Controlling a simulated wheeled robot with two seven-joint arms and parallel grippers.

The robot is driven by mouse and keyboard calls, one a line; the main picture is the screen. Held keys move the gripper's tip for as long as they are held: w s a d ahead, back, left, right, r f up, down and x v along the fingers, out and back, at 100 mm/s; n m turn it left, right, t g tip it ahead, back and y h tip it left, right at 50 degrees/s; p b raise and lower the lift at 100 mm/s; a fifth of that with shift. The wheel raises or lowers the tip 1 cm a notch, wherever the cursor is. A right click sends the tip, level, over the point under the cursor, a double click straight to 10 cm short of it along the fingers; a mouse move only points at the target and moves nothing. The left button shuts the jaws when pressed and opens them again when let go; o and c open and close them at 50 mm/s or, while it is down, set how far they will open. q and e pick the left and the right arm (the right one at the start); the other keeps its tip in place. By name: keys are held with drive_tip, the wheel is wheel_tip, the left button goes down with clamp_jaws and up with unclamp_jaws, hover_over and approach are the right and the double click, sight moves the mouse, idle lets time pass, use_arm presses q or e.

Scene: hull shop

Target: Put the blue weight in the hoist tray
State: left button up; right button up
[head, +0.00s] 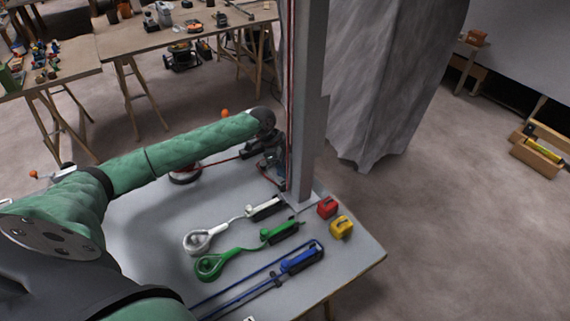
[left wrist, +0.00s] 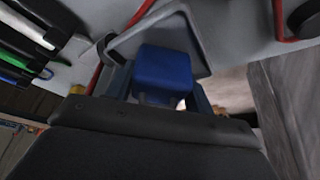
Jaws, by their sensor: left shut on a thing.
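The blue weight (left wrist: 163,72) sits between the fingers of my left gripper (left wrist: 165,95) in the left wrist view, and the gripper is shut on it. Beyond the weight is a grey, dark-rimmed flat piece (left wrist: 206,62) that looks like the hoist tray; I cannot tell whether the weight touches it. In the head view my left gripper (head: 268,160) is at the table's far side, close to the grey post, and the weight is hard to make out there. My right gripper is not in view.
A grey post (head: 306,110) with red cords stands on the table (head: 345,265). Red (head: 327,207) and yellow (head: 341,227) weights lie right of its foot. White (head: 198,240), green (head: 210,265) and blue (head: 300,259) tools lie in front. A round red-edged object (head: 185,177) lies left.

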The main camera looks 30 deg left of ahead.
use_arm(q)
drive_tip(key=o, duration=1.1)
drive_tip(key=shift+f, duration=0.1)
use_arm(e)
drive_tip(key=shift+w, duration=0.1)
use_arm(q)
drive_tip(key=shift+a+r, duration=0.15)
drive_tip(key=shift+r, duration=0.15)
drive_tip(key=b+v, duration=0.3)
drive_tip(key=v, duration=0.8)
drive_tip(key=shift+s+a+r, duration=0.1)
drive_tip(key=shift+s+r, duration=0.05)
drive_tip(key=shift+r, duration=0.15)
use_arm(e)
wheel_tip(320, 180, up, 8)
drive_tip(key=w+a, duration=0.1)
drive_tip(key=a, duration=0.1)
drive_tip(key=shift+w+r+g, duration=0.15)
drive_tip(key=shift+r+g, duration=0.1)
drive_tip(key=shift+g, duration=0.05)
use_arm(q)
drive_tip(key=shift+f, duration=0.1)
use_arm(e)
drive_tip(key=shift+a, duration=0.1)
